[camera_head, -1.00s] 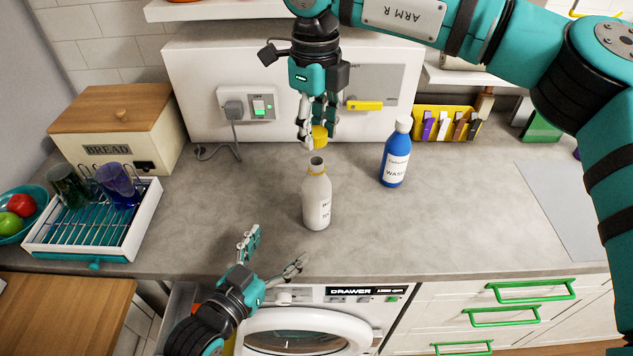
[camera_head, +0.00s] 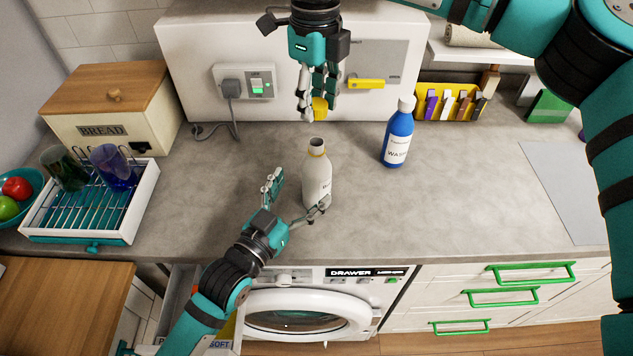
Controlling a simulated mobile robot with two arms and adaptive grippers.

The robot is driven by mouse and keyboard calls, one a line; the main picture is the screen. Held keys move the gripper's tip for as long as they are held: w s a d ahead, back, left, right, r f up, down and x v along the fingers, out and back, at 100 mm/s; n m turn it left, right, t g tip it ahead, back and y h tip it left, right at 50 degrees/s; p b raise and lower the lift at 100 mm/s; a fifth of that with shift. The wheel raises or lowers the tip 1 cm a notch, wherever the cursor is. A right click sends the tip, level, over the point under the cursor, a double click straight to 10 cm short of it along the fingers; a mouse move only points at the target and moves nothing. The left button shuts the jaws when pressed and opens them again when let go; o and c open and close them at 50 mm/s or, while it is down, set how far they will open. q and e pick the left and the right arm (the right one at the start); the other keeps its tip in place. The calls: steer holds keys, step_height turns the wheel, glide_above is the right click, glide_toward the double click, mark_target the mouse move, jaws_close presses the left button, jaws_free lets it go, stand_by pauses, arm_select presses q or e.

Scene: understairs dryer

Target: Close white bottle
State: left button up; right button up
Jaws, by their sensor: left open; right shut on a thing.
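The white bottle (camera_head: 316,180) stands upright on the grey counter, with its neck uncapped and a yellow ring below the mouth. My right gripper (camera_head: 318,108) points down above and slightly behind it, shut on a yellow cap (camera_head: 319,107). The cap is apart from the bottle's mouth. My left gripper (camera_head: 299,197) is open at the bottle's left and front. One finger is left of the bottle, and the other crosses in front of its lower part. I cannot tell whether either finger touches it.
A blue wash bottle (camera_head: 397,135) stands to the right. A dish rack (camera_head: 134,222) with cups and a bread box (camera_head: 152,128) are at the left. A yellow clip holder (camera_head: 424,92) is at the back right. The counter (camera_head: 455,195) is clear at right front.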

mark_target(317, 171)
arm_select(q)
steer(key=x, duration=0.6)
steer(key=shift+w+d, duration=0.2)
steer(key=shift+w, duration=0.05)
steer(key=shift+c, duration=0.4)
jaws_close()
